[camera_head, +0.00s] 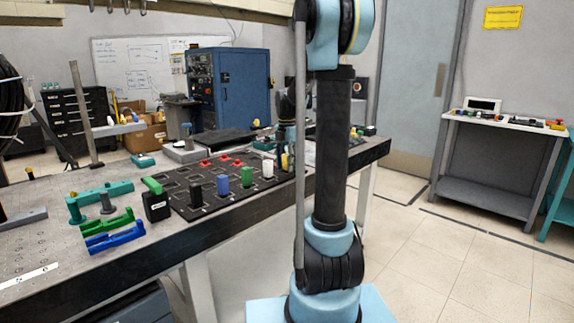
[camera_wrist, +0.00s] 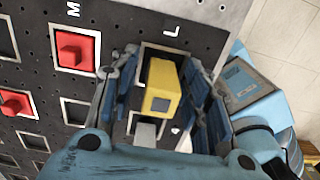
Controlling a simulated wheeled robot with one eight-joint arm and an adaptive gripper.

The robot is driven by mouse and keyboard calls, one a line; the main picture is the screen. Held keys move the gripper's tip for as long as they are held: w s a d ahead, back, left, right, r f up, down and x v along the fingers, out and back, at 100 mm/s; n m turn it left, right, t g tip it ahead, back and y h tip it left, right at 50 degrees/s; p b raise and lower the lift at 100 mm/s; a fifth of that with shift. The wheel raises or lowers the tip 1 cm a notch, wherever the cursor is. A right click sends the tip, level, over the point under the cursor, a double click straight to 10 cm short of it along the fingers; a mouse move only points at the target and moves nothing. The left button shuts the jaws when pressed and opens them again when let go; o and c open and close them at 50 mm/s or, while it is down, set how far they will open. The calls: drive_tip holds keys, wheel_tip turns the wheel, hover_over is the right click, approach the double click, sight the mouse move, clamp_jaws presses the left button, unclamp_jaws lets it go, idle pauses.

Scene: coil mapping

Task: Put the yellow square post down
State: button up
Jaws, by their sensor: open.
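The yellow square post (camera_wrist: 162,85) stands on the black board (camera_wrist: 205,22) in the wrist view, within a square outline beside the letter L. My gripper (camera_wrist: 160,72) is around it, one blue-grey finger on each side. The jaws are open, with a narrow gap visible beside the post. The post's lower end is partly hidden, so I cannot tell exactly how it sits in the outline. In the head view the yellow post (camera_head: 284,162) shows at the board's right part, close to my arm, which hides part of that area.
Blue (camera_head: 223,185), green (camera_head: 246,176) and white (camera_head: 268,168) posts stand in a row on the board. Red pieces (camera_wrist: 75,50) sit in other outlines. Green (camera_head: 108,222) and blue (camera_head: 115,238) brackets lie at the bench's left front. Several outlines are empty.

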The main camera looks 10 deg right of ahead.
sight(287, 154)
wheel_tip(287, 154, up, 12)
drive_tip(key=s+f+m+t, duration=0.1)
drive_tip(key=s+f+m, duration=0.3)
drive_tip(key=s+m, duration=0.45)
drive_tip(key=s+f+m, duration=0.4)
drive_tip(key=s+m, duration=0.1)
drive_tip(key=s, duration=0.7)
drive_tip(key=s+f+m+t, duration=0.1)
drive_tip(key=s+f+m, duration=1)
drive_tip(key=s+f, duration=0.3)
drive_tip(key=shift+s+d+f, duration=0.2)
drive_tip(key=shift+f, duration=0.05)
drive_tip(key=shift+m, duration=0.25)
drive_tip(key=shift+w+f, duration=0.2)
drive_tip(key=shift+w, duration=0.25)
